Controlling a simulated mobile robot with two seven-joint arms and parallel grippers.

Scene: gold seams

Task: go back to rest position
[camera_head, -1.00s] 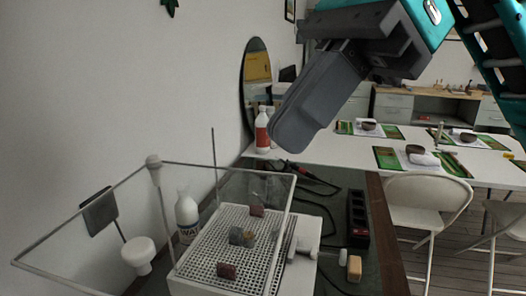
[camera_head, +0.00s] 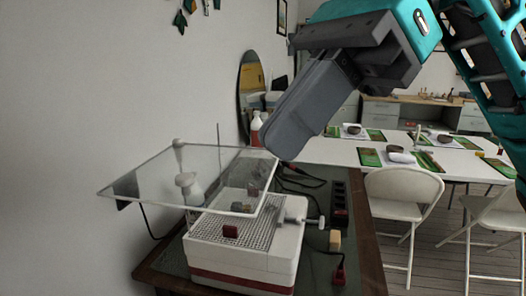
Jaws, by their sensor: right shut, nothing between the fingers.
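My right gripper (camera_head: 285,140) comes in from the upper right on its grey and teal arm. Its fingers are shut with nothing between them, and they hang in the air above the back of the work table. My left gripper is not in view. Below stands a white box (camera_head: 240,262) with a perforated top, and a few small dark reddish and grey pieces, one of them a reddish block (camera_head: 230,231), lie on it. A clear framed panel (camera_head: 150,183) is tilted over the box.
A white bottle (camera_head: 188,188) stands behind the panel. A power strip (camera_head: 339,205), cables and a small tan block (camera_head: 335,240) lie right of the box. A long white table (camera_head: 330,152) with place settings and white chairs (camera_head: 402,190) are farther right. A wall closes the left.

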